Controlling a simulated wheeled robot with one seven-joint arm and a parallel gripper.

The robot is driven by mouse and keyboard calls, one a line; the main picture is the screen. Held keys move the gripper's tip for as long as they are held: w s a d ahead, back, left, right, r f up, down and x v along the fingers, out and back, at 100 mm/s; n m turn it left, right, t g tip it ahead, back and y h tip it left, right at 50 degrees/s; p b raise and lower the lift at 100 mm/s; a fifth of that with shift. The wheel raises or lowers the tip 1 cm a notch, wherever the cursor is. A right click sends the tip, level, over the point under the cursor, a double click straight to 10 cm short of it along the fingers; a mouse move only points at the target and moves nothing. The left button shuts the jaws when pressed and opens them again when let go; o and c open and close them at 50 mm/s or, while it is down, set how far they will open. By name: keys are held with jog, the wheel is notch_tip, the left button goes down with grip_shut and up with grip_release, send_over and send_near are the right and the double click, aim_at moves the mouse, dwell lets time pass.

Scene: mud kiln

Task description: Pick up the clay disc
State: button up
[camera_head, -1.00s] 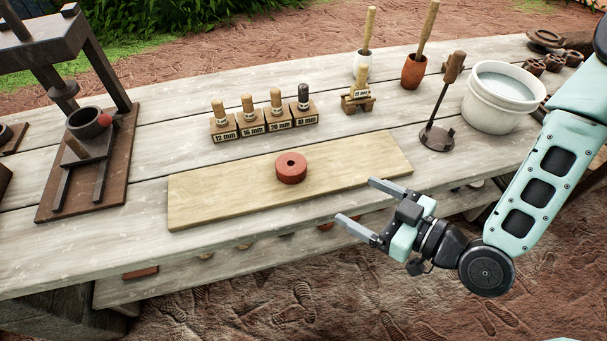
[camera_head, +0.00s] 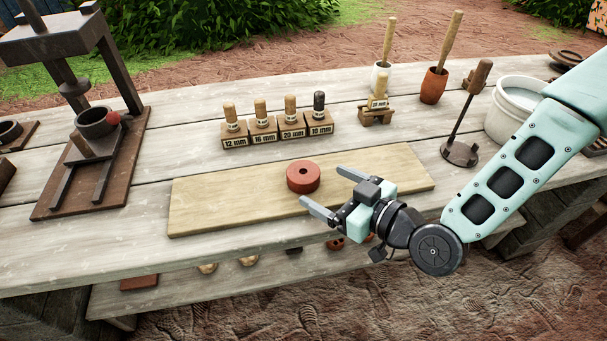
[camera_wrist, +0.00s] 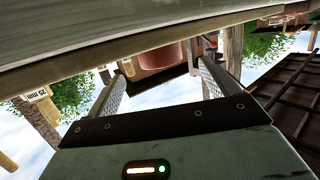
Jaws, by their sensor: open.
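The clay disc (camera_head: 303,176) is a short red-brown cylinder with a small hole in its top. It lies flat on the pale wooden board (camera_head: 215,205) on the table. My gripper (camera_head: 320,190) is open, its two fingers pointing left toward the disc, close to its right side and apart from it. In the wrist view a reddish-brown shape, likely the disc (camera_wrist: 172,53), shows between the open fingers (camera_wrist: 165,80), partly cut off by a pale surface above.
Several handled punches (camera_head: 277,128) stand in labelled blocks behind the board. A dark press (camera_head: 90,150) stands at left. A tool with a round base (camera_head: 460,152), a terracotta cup (camera_head: 433,86) and a white bucket (camera_head: 512,105) stand at right. The board around the disc is clear.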

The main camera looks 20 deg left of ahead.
aim_at(314, 179)
jog(key=p+x, duration=0.1)
jog(key=x, duration=0.4)
jog(key=c, duration=1.2)
jog(key=shift+r, duration=0.15)
